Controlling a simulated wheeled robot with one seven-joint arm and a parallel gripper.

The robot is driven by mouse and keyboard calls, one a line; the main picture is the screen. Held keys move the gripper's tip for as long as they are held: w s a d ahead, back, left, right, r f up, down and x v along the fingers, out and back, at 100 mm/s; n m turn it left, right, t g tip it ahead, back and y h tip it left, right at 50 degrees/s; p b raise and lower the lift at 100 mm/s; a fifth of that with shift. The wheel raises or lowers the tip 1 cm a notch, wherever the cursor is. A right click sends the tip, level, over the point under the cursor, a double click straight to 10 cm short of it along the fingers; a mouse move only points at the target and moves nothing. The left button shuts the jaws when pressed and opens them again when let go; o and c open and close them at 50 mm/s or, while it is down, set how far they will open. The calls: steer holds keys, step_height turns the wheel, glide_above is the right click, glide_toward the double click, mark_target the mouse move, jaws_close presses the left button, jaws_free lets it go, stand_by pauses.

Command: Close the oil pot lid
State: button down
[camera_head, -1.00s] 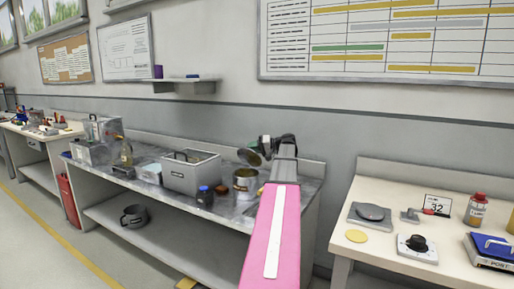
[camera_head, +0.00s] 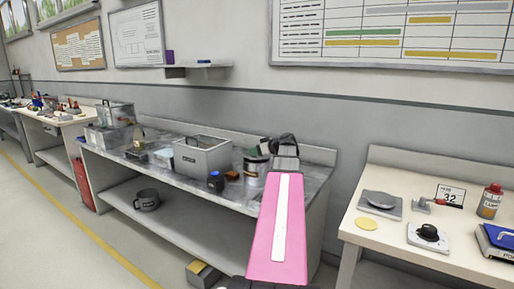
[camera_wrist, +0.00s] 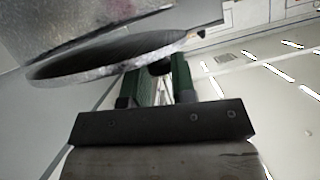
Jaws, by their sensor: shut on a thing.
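The oil pot (camera_head: 256,170) is a metal pot on the grey bench, right of the grey bin. Its lid now lies low over the mouth, and the pot's inside no longer shows; I cannot tell whether the lid is fully seated. My gripper (camera_head: 280,146) is at the pot's upper right, with my pink arm below it. In the wrist view, a grey disc, which looks like the lid (camera_wrist: 120,58), is seen edge-on. The green fingers of my gripper (camera_wrist: 160,68) are shut on a small dark knob by its edge.
The grey bin (camera_head: 203,157), a dark jar with a blue cap (camera_head: 216,181) and a small brown block (camera_head: 232,176) stand left of the pot. A white table (camera_head: 385,243) with several tools is at the right. A wall stands behind the bench.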

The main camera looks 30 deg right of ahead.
steer(key=shift+s+a+f, duration=0.1)
steer(key=shift+a+f, duration=0.05)
steer(key=shift+f, duration=0.3)
steer(key=shift+s+a+f, duration=0.1)
steer(key=shift+a+f, duration=0.05)
steer(key=shift+f, duration=0.35)
steer(key=c, duration=1)
jaws_free()
steer(key=shift+a, duration=0.1)
steer(key=shift+o, duration=0.2)
steer(key=shift+d, duration=0.2)
steer(key=shift+s, duration=0.15)
steer(key=v, duration=1)
steer(key=shift+s+r, duration=0.25)
